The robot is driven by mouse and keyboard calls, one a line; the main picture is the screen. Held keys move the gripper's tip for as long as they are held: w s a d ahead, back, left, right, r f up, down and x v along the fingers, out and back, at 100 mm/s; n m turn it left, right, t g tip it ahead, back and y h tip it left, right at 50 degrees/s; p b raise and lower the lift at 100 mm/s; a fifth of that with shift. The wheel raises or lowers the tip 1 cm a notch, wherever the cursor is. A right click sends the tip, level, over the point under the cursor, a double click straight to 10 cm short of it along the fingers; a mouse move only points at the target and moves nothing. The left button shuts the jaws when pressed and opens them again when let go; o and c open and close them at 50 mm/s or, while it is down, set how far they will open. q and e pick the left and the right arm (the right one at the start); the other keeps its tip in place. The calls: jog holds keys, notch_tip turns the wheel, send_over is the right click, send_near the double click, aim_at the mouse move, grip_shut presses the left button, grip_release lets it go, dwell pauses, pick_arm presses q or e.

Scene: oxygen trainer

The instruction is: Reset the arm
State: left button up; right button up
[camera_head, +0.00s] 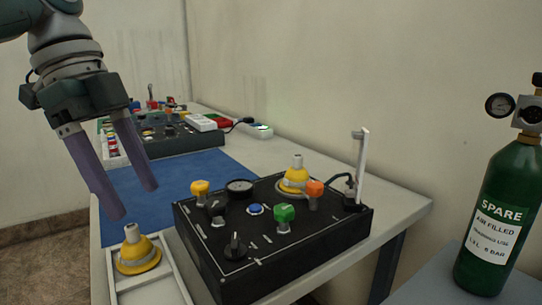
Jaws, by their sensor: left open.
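My left gripper (136,203) comes in from the upper left. Its two purple fingers point down and stand apart, with nothing between them. It hangs above the left side of the table, over the blue mat (194,175) and close above a yellow mask-like piece (138,254) in a white tray. I cannot tell the exact height gap. My right gripper is out of view.
A black trainer box (272,259) with coloured knobs, a gauge (239,187) and a yellow piece (295,178) stands on the table (398,208). Another panel (172,142) lies behind. The blue mat is mostly clear.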

pick_arm(q)
jog(key=s+d+f+n+t+y+p, duration=0.2)
jog(key=s+f+n+p, duration=0.6)
jog(key=s, duration=0.4)
jog(key=s+a+r+n+t+y+p, duration=0.1)
jog(key=s+a+r+n+p, duration=0.15)
jog(key=s+r+n, duration=0.35)
jog(key=s+a+r+n+t+y+p, duration=0.1)
jog(key=s+r+n+p, duration=0.25)
jog(key=s, duration=0.45)
notch_tip(320, 180, up, 36)
jog(key=p, duration=3.7)
jog(key=shift+w+r+p, duration=0.15)
jog(key=shift+r+p, duration=0.05)
jog(key=shift+p, duration=0.2)
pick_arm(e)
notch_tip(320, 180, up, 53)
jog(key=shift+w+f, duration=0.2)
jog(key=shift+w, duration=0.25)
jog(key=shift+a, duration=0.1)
